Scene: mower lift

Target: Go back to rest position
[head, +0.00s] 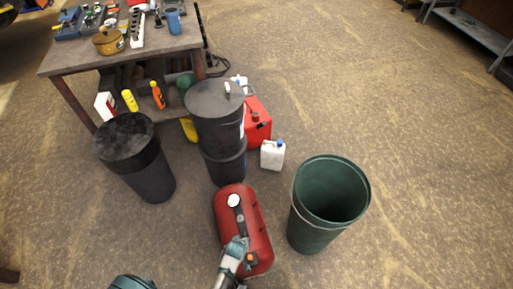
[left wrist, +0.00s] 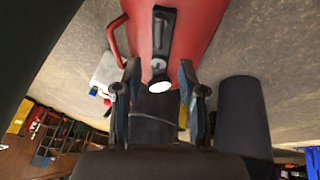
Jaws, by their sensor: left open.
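In the left wrist view my left gripper (left wrist: 159,72) is open, with its two dark fingers spread and nothing held between them. A red tank (left wrist: 205,20) with a black top strip and a white round gauge (left wrist: 160,87) is in front of the fingers. In the head view the red tank (head: 259,218) lies on the floor at bottom centre. A grey and teal part of my arm (head: 232,254) comes up from the bottom edge over the tank's near end. The fingers are hard to make out there. I cannot tell whether they touch the tank. My right gripper is not in view.
Black bins (head: 137,160) (head: 217,130) stand beyond the tank. A green bin (head: 306,226) stands to its right. A white jug (head: 272,154) and red canister (head: 257,122) sit behind. A cluttered workbench (head: 70,61) is at upper left.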

